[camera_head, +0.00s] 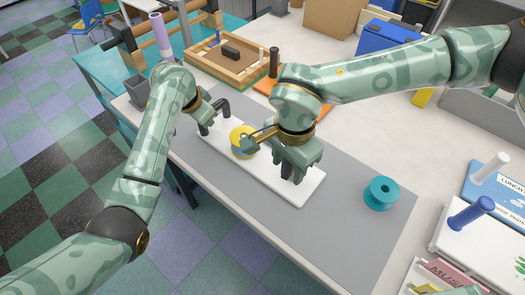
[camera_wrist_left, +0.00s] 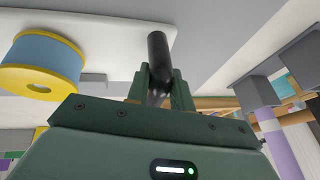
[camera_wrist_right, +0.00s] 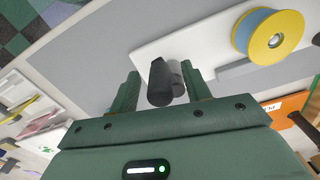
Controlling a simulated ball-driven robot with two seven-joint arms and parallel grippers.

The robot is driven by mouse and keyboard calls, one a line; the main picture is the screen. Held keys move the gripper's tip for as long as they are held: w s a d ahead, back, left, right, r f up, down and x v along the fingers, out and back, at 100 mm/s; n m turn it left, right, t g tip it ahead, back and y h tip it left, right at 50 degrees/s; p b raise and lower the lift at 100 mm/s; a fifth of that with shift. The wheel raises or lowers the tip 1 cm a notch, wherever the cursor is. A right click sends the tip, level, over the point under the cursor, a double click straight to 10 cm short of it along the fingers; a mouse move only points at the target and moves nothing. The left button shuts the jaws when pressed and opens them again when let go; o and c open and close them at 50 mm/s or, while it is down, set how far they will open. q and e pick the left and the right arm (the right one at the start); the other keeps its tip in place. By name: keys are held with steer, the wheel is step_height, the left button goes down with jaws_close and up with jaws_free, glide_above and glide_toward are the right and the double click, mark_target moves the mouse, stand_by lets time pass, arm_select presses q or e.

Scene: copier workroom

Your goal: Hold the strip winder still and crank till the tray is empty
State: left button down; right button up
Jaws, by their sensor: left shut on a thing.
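The strip winder has a white base (camera_head: 311,190) on a grey mat, with a yellow-and-blue spool (camera_head: 241,136) near its middle. The spool also shows in the left wrist view (camera_wrist_left: 42,62) and right wrist view (camera_wrist_right: 268,36). My left gripper (camera_head: 210,115) is shut on the black handle (camera_wrist_left: 157,58) at the winder's far left end. My right gripper (camera_wrist_right: 161,84) is open at the near right end, its fingers on either side of a black knob (camera_wrist_right: 161,85) with gaps showing. A grey ledge (camera_wrist_right: 250,66) lies beside the spool; its contents cannot be told.
A wooden tray (camera_head: 264,80) with a dark block stands behind the winder. A teal spool (camera_head: 381,194) lies on the mat to the right. A blue box (camera_head: 383,38) is at the back; books and a blue cylinder (camera_head: 470,212) are at the right. The mat's front is clear.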

arm_select(q)
steer(key=shift+f, duration=0.15)
arm_select(e)
steer(key=shift+r, duration=0.1)
steer(key=shift+r, duration=3.4)
step_height(320, 180, up, 12)
arm_select(q)
steer(key=c, duration=1.1)
jaws_free()
steer(key=shift+c, duration=0.2)
